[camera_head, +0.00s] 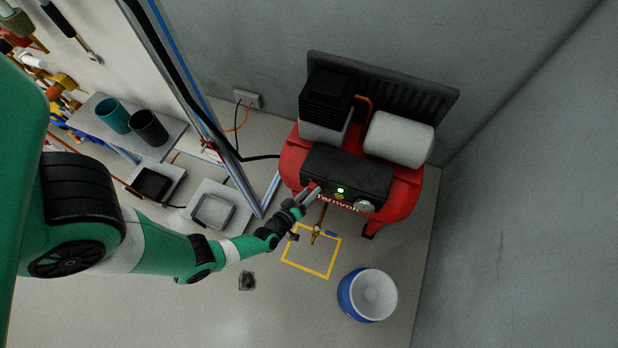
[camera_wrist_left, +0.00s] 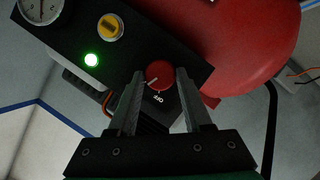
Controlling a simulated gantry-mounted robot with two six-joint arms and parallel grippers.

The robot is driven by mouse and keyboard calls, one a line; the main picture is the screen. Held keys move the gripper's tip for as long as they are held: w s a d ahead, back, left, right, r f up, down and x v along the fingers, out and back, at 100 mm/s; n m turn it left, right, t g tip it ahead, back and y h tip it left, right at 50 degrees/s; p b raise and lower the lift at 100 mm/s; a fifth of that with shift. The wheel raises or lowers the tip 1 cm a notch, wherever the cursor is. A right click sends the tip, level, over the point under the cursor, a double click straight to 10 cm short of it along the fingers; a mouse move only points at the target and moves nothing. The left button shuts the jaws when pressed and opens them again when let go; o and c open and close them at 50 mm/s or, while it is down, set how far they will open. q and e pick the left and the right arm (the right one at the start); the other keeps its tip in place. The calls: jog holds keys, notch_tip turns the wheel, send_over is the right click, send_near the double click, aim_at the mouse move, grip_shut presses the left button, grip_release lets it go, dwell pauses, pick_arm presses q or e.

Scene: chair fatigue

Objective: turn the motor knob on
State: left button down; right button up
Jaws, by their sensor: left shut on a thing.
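The red motor knob (camera_wrist_left: 160,75) sits on the black control panel (camera_wrist_left: 185,40) of the red compressor (camera_head: 405,195). A white mark shows on the knob, and "OFF" is printed beside it in the left wrist view. My left gripper (camera_wrist_left: 160,80) has its two fingers on either side of the knob, shut on it. A green light (camera_head: 340,190) glows on the panel. My right gripper is not in view.
A yellow knob (camera_wrist_left: 109,27) and a gauge (camera_wrist_left: 41,9) sit along the same panel. A brass valve (camera_head: 316,234) hangs below the compressor, above a yellow floor square (camera_head: 311,272). A blue-and-white bucket (camera_head: 350,300) stands on the floor nearby.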

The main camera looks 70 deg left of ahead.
pick_arm(q)
jog(key=shift+m+g+p, duration=0.5)
jog(key=shift+m+p, duration=0.2)
jog(key=shift+c, duration=1.7)
grip_release()
